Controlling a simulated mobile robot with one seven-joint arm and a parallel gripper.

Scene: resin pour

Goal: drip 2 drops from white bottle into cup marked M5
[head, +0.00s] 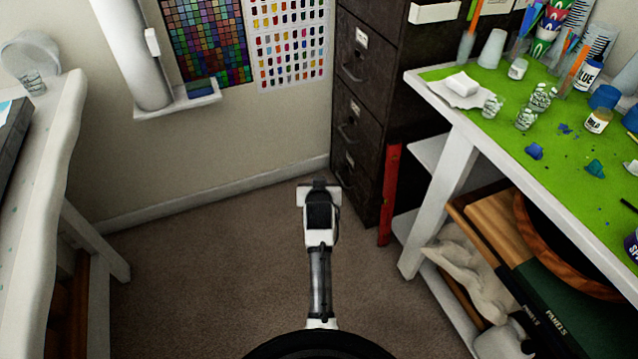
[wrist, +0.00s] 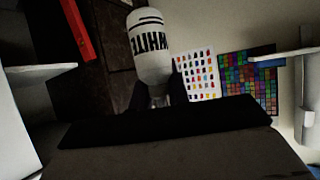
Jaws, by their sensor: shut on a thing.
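My gripper (wrist: 156,94) is shut on the white bottle (wrist: 151,50). In the wrist view the bottle has a white body, and its dark lettering reads upside down. In the head view my arm's end (head: 319,195) is over the carpet, away from both tables; the bottle cannot be made out there. Small clear cups with markings stand on the green mat: one at the left (head: 492,106), one in front (head: 526,119) and one behind (head: 542,97). Another clear cup (head: 34,84) stands on the left bench. I cannot read which is M5.
The carpet (head: 220,260) between the tables is clear.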

